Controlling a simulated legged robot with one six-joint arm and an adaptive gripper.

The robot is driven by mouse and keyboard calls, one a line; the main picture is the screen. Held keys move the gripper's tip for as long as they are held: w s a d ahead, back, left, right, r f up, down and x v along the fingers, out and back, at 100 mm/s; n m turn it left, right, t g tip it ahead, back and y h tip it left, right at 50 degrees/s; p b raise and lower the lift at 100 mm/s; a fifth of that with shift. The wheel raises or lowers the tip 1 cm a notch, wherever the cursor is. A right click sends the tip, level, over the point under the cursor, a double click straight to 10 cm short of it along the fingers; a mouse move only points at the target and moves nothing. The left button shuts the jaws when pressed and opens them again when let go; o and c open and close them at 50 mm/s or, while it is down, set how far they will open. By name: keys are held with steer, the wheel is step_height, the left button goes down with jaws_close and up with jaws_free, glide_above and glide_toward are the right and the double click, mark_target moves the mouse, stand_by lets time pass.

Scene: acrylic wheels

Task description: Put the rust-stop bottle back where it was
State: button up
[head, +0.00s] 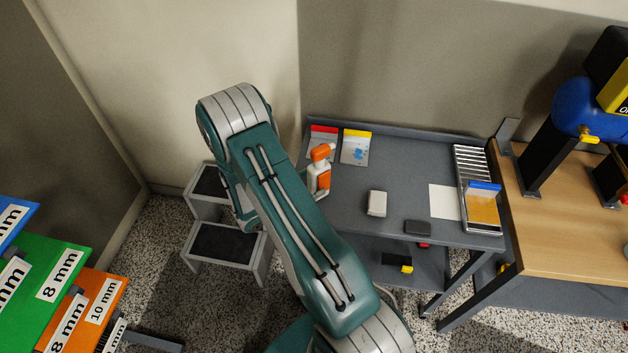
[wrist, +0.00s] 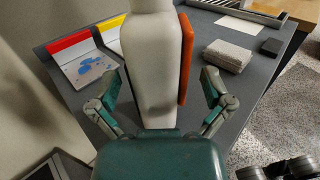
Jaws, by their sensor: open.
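The rust-stop bottle is a white spray bottle (head: 319,170) with an orange head and an orange label. In the head view it stands upright at the left end of the grey table, beside my arm. In the wrist view the white bottle (wrist: 152,60) fills the middle, with an orange strip along its right side. My gripper (wrist: 160,82) is open, with one finger on each side of the bottle and a gap visible to each finger.
The grey table (head: 370,185) holds a red-topped card (head: 323,131), a yellow-topped card (head: 356,148), a light block (head: 377,203), a dark block (head: 418,228) and a white sheet (head: 444,201). A step stool (head: 205,243) stands to the left. A wooden bench (head: 565,230) adjoins at right.

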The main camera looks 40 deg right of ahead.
steer(key=shift+a+r, duration=0.1)
steer(key=shift+a, duration=0.1)
steer(key=w+a, duration=0.1)
steer(key=a, duration=1.1)
steer(key=s+a+r+m+t+y, duration=0.2)
steer(key=s+r+m+y, duration=0.3)
steer(key=r, duration=0.4)
steer(key=s+a+r+m+t+y, duration=0.2)
steer(key=s+a+r+m+y, duration=0.2)
steer(key=r, duration=0.5)
steer(key=s+a+r+m+t+y, duration=0.3)
steer(key=s+a+r+m+y, duration=0.1)
steer(key=s+r+m+y, duration=0.3)
step_height(320, 180, up, 3)
steer(key=shift+f+m+y, duration=0.1)
steer(key=shift+m+y, duration=0.4)
steer(key=shift+y, duration=0.5)
